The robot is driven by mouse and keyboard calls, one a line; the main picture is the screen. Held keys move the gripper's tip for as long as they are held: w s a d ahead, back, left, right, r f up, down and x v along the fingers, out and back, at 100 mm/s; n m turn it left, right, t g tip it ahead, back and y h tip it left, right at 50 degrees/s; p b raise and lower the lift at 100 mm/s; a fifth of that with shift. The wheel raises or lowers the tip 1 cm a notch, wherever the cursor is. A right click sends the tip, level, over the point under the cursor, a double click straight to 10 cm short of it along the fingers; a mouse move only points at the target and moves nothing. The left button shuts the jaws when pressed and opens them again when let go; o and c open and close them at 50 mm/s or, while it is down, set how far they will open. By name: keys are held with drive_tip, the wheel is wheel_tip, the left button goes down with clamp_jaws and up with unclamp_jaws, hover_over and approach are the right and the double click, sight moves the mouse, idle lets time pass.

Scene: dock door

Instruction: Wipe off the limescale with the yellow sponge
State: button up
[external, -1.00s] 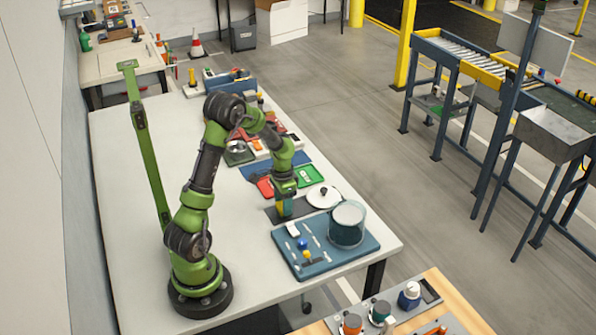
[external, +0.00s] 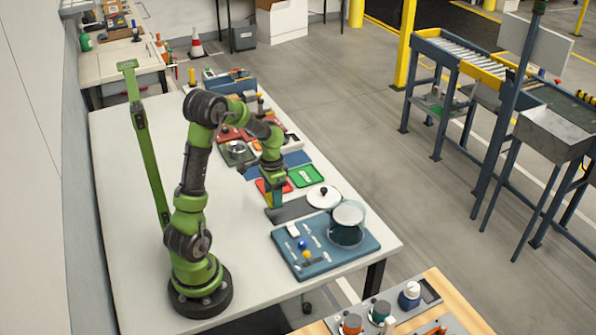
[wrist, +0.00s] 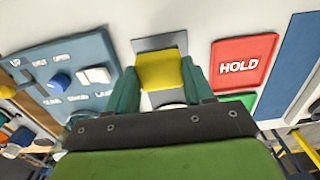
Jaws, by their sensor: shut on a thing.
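My gripper (external: 273,197) is shut on the yellow sponge (wrist: 160,72), which sits between the two green fingers in the wrist view. In the external view the sponge is mostly hidden by the fingers. The gripper points down over the left end of a dark grey plate (external: 295,209), which shows beyond the sponge in the wrist view (wrist: 160,42). I cannot tell whether the sponge touches the plate. I cannot make out a clear limescale patch on it.
A blue control panel (external: 325,262) with knobs, a switch and a clear cylinder (external: 346,226) stands near the front. A white round lid (external: 323,196), a green tray (external: 306,176) and a red HOLD sign (wrist: 243,62) are close by. The table's left side is clear.

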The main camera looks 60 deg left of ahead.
drive_tip(key=shift+r, duration=1.6)
